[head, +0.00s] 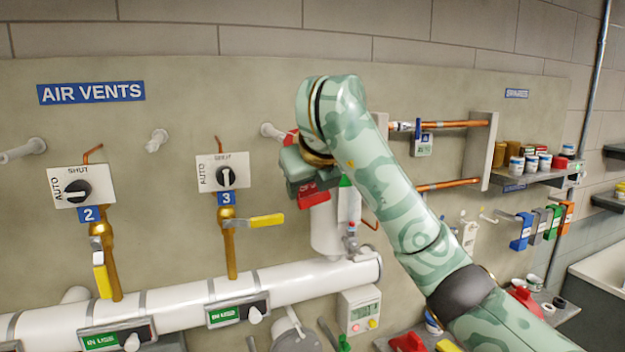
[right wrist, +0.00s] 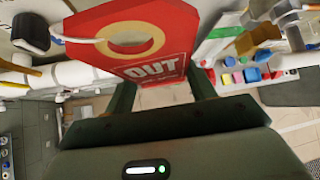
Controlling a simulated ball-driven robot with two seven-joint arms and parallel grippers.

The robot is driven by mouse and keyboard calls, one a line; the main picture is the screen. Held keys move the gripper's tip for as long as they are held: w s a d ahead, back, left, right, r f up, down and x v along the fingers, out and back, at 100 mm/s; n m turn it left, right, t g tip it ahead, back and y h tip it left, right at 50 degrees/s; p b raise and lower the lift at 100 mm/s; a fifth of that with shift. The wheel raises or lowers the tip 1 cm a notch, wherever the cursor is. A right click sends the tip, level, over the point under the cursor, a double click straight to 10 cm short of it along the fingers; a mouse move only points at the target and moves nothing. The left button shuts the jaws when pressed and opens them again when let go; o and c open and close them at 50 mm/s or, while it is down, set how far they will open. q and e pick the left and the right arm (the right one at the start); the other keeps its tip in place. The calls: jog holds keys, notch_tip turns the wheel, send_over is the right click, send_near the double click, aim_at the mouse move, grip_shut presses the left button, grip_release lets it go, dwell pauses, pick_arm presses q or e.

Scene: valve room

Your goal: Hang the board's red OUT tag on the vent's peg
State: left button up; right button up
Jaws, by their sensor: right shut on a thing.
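The red OUT tag (right wrist: 178,42) fills the upper middle of the right wrist view, with a tan-ringed hole and white lettering. My right gripper (right wrist: 162,82) is shut on its lettered end. A thin white rod or loop reaches the ring from the left; I cannot tell whether it passes through the hole. In the head view my right gripper (head: 303,170) is up against the vent wall, with red showing beside it. White pegs (head: 157,140) stick out above the vents; one peg (head: 270,130) is just left of the gripper, partly covered. My left gripper is not in view.
Vent panels 2 (head: 82,184) and 3 (head: 222,171) carry black knobs, with yellow-handled valves below. A thick white pipe (head: 190,290) runs underneath. Copper pipes (head: 455,124) and a shelf of jars (head: 530,178) are at the right. My right arm hides the wall's middle.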

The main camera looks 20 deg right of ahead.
jog(key=shift+w, duration=0.7)
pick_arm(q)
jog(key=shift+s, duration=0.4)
pick_arm(e)
jog(key=w+f, duration=0.1)
jog(key=w, duration=0.6)
jog(key=shift+f, duration=0.3)
jog(key=shift+w+a, duration=0.1)
jog(key=shift+w, duration=0.05)
jog(key=o, duration=1)
jog(key=shift+o, duration=0.2)
